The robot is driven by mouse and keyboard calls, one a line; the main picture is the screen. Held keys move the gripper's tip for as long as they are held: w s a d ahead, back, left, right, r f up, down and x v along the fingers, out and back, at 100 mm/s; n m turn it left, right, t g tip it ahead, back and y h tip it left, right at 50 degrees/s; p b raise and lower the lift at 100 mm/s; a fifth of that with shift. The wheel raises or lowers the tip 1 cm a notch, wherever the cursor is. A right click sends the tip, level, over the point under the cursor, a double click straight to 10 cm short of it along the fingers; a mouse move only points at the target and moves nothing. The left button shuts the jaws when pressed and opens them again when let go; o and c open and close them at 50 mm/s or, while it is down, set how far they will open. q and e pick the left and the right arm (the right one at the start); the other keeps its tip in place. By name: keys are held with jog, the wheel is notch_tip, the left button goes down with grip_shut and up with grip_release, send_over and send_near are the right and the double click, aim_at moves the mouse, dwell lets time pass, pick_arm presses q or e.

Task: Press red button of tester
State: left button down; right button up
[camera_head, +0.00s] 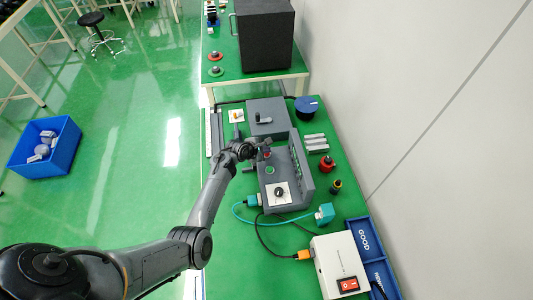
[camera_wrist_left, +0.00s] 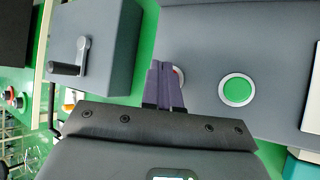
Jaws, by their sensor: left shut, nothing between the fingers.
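The grey tester (camera_head: 290,192) stands on the green table, with a green button and a black dial on its top. In the left wrist view, the shut purple fingers (camera_wrist_left: 166,85) cover most of the red button (camera_wrist_left: 179,76); only a thin edge shows. I cannot tell whether the fingertips touch it. The green button (camera_wrist_left: 237,90) is to the right of the fingers. The left gripper is empty. My right gripper is in neither view.
A grey box with a crank handle (camera_head: 267,118) stands behind the tester. A blue spool (camera_head: 307,106), metal bars (camera_head: 316,143) and a red round part (camera_head: 327,164) lie to the right. A white power box (camera_head: 339,263) and blue bins (camera_head: 371,252) stand in front, with cables between.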

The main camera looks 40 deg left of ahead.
pick_arm(q)
jog(key=shift+f, duration=0.25)
dwell(0.3)
jog(key=shift+f, duration=0.25)
dwell(0.4)
jog(key=shift+r+p, duration=0.4)
jog(key=shift+p, duration=0.25)
jog(key=shift+r, duration=0.1)
notch_tip(320, 180, up, 6)
jog(key=p, duration=0.7)
